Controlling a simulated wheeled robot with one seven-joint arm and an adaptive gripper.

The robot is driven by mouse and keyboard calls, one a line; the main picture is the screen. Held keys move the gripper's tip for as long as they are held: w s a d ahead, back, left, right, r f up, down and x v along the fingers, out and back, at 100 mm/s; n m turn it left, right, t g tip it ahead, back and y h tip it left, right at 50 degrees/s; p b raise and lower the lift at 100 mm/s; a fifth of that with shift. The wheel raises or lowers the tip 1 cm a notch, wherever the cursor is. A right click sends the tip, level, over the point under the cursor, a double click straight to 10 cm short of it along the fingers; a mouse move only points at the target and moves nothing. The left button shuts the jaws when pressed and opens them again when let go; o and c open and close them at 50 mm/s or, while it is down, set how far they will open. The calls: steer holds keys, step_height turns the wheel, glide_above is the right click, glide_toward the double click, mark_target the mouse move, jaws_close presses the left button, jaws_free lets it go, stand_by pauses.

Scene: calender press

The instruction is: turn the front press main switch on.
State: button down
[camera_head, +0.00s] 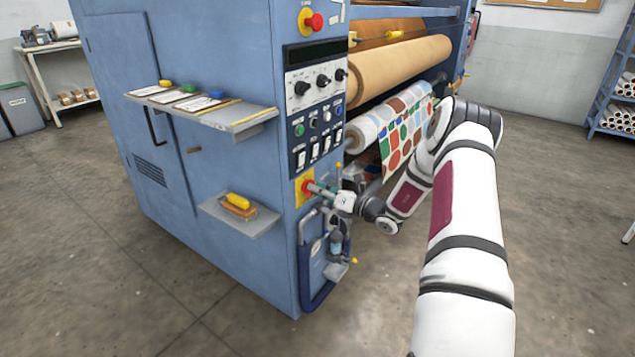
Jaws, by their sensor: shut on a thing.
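The blue calender press (230,60) fills the middle of the head view. Its main switch (307,187) is a red knob on a yellow plate low on the front panel, below the rows of rocker switches. My gripper (318,189) reaches in from the right with its fingers at the red knob and is shut on it. The fingertips are small here and partly cover the knob, so its exact turn angle cannot be told.
A red emergency button (314,21) sits at the panel's top. Two grey shelves (245,122) stick out left of the panel, the lower one (240,216) holding a yellow-handled brush. Hoses and a gauge (335,240) hang below the switch. Patterned fabric rolls (400,125) lie behind my arm.

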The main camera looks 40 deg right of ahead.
steer(key=m+p, duration=0.1)
steer(key=m, duration=0.2)
steer(key=m+p, duration=0.2)
steer(key=m, duration=0.2)
steer(key=m+p, duration=0.2)
steer(key=m, duration=0.2)
steer(key=shift+d+f, duration=0.1)
steer(key=shift+f, duration=0.15)
steer(key=shift+m, duration=0.4)
steer(key=c, duration=1.7)
jaws_free()
steer(key=v, duration=1.2)
